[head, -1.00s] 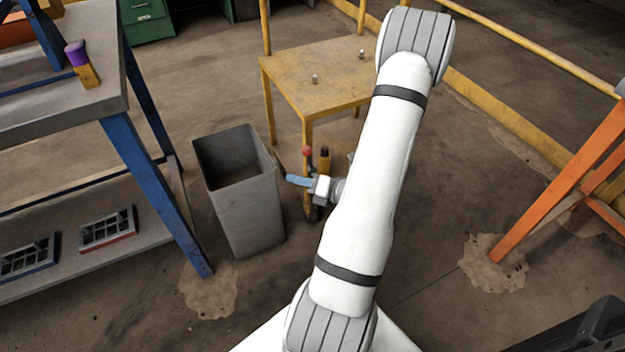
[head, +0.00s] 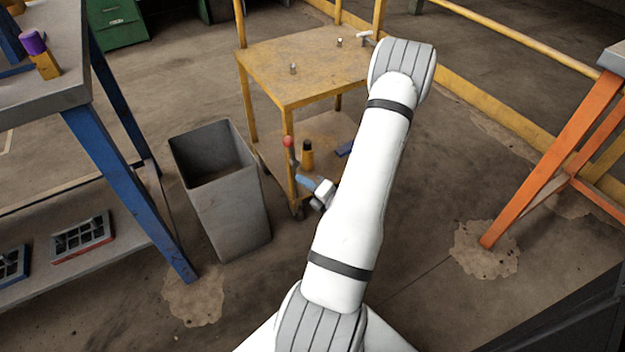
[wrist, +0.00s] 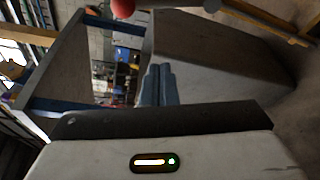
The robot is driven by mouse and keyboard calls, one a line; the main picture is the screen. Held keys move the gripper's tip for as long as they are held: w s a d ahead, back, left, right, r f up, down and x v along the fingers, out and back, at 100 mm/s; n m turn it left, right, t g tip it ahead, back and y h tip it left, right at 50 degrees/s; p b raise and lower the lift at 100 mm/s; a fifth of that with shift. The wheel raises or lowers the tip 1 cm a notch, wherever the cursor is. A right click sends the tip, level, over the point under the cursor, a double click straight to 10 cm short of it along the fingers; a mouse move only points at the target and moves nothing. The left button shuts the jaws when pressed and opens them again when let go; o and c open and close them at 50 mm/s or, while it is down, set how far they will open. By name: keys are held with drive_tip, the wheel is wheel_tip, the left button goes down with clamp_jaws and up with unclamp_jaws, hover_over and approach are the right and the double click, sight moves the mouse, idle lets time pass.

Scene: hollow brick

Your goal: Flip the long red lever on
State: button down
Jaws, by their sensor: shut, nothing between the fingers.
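The red lever shows as a round red knob (head: 288,141) on a dark arm, by the near leg of the yellow cart in the head view. In the wrist view the red knob (wrist: 122,8) is cut off by the top edge, above and left of the fingertips. My gripper (head: 301,180) is shut and empty, with its blue-grey fingers just below the knob in the head view. Its fingers (wrist: 158,84) lie together in the wrist view. I see no contact with the lever. The lever's base is hard to make out.
A grey bin (head: 228,205) stands close on the left of the cart (head: 300,65). A black and yellow bottle (head: 307,155) stands on the cart's lower shelf. A blue-legged workbench (head: 125,185) is at left, an orange-legged table (head: 545,165) at right.

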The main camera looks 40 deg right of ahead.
sight(294, 159)
drive_tip(key=w+d+b, duration=0.1)
drive_tip(key=w, duration=0.1)
drive_tip(key=w+d+b, duration=0.1)
drive_tip(key=w, duration=0.2)
drive_tip(key=w+d+b, duration=0.1)
drive_tip(key=w, duration=0.2)
drive_tip(key=shift+w+d+r, duration=0.1)
drive_tip(key=shift+d+r, duration=0.05)
drive_tip(key=shift+r, duration=0.15)
